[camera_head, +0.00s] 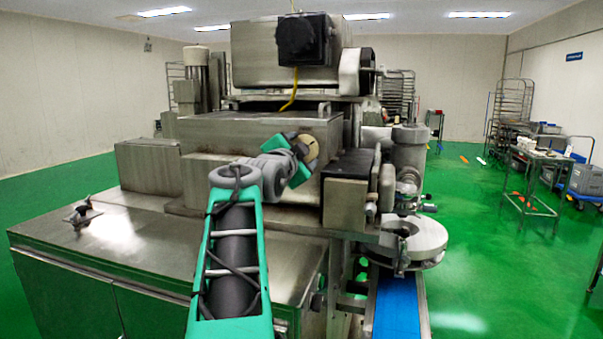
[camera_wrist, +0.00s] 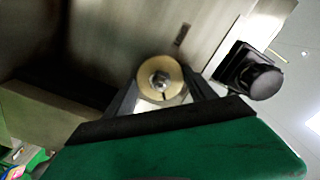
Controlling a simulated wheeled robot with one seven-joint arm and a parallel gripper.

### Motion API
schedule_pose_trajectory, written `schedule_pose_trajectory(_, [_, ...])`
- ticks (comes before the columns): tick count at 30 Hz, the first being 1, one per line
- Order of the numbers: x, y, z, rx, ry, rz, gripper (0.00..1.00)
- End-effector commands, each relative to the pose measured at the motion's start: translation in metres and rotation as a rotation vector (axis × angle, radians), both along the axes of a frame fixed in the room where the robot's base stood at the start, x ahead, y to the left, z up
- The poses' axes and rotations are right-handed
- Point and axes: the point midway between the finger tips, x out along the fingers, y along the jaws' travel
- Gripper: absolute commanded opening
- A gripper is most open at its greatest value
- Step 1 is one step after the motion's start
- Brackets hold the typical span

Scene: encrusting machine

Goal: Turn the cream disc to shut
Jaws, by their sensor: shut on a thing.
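The cream disc (camera_wrist: 148,74) has a metal bolt at its centre and sits against a steel face of the machine. It shows in the wrist view between the dark fingers of my gripper (camera_wrist: 160,95), one on each side of it. My gripper is shut on the disc. In the head view the disc (camera_head: 312,148) is partly hidden by my gripper (camera_head: 303,150), which reaches it at the front of the steel housing. A dark slot-like mark shows on the steel above the disc in the wrist view.
A black knob (camera_wrist: 265,82) stands to the right in the wrist view. In the head view a steel box (camera_head: 345,190) juts out right of my gripper, above a blue conveyor belt (camera_head: 397,305). A steel cabinet top (camera_head: 150,240) lies below my arm.

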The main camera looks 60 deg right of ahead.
Motion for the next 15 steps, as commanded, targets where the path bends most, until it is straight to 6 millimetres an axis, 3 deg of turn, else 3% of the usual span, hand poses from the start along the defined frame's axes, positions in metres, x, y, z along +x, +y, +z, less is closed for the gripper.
schedule_pose_trajectory(1, [-0.0001, -0.0003, -0.0085, 0.006, -0.044, -0.001, 0.24])
schedule_pose_trajectory(15, [0.0, -0.0005, -0.0048, 0.072, -0.457, -0.001, 0.24])
